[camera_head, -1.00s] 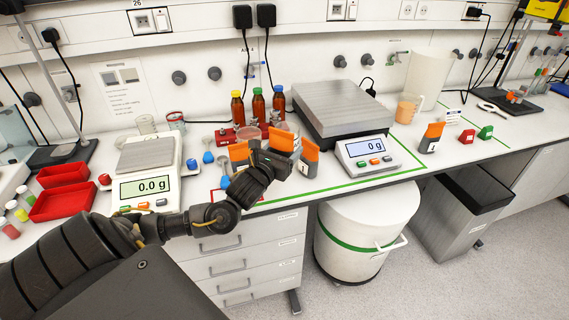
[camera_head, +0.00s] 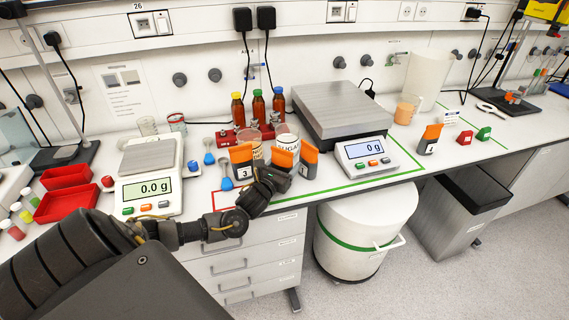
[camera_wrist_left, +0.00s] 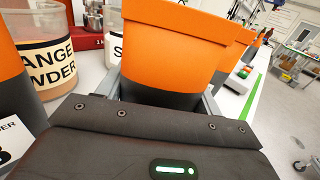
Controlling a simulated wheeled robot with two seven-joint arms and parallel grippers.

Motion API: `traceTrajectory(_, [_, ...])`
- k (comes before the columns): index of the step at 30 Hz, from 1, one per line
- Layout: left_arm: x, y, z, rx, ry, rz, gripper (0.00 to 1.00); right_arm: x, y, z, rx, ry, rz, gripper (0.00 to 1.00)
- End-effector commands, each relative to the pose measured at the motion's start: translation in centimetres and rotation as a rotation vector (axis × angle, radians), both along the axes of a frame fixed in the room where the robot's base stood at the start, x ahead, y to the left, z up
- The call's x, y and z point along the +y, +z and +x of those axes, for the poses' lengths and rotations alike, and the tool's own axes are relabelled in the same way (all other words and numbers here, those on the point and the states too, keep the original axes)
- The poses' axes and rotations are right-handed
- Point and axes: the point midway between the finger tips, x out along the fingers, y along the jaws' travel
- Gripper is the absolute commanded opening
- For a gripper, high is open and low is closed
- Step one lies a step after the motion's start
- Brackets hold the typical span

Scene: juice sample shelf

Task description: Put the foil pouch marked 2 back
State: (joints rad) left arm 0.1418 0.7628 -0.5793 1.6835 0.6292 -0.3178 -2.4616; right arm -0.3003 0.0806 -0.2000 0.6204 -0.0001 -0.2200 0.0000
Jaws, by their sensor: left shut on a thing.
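My left gripper (camera_head: 275,176) is shut on an orange-topped foil pouch (camera_head: 283,157) with a dark lower part. In the left wrist view this pouch (camera_wrist_left: 175,40) stands upright between the fingers, and its number is hidden. A pouch marked 3 (camera_head: 241,160) stands to its left on the bench; it also shows at the left edge of the left wrist view (camera_wrist_left: 14,75). Another orange-topped pouch (camera_head: 308,159) is just to its right. I cannot tell whether the held pouch touches the bench. My right gripper is not in view.
A jar of orange powder (camera_wrist_left: 45,50) and a white sugar jar (camera_head: 287,138) stand close behind. A small scale (camera_head: 150,160) is at left, a larger one (camera_head: 343,92) at right. A separate pouch (camera_head: 429,138) stands farther right. Green tape (camera_head: 385,176) marks the bench front.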

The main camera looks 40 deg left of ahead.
Motion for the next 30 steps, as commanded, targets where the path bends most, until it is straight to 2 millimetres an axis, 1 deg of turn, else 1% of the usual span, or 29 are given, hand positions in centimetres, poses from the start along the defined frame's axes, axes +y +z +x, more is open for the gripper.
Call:
traceTrajectory(7, [0.0,-0.3,0.0,-0.001,0.001,0.000,0.32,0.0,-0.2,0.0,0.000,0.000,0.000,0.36])
traceTrajectory(8, [0.0,-0.3,0.0,0.000,0.001,0.000,0.69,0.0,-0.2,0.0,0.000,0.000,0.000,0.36])
traceTrajectory(12, [0.0,-0.3,0.0,0.000,0.000,0.000,0.87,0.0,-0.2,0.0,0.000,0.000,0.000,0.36])
traceTrajectory(20, [0.0,-0.2,0.0,0.000,0.000,0.000,0.88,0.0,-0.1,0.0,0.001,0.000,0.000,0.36])
traceTrajectory(23, [0.0,0.1,-0.1,-0.001,0.000,0.000,0.88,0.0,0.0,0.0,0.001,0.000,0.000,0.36])
traceTrajectory(26, [-0.3,-0.2,-1.4,0.001,-0.001,-0.001,0.88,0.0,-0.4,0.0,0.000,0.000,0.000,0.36])
traceTrajectory(30, [-0.8,-0.3,-4.2,0.003,-0.002,-0.002,0.88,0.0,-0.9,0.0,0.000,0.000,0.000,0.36])
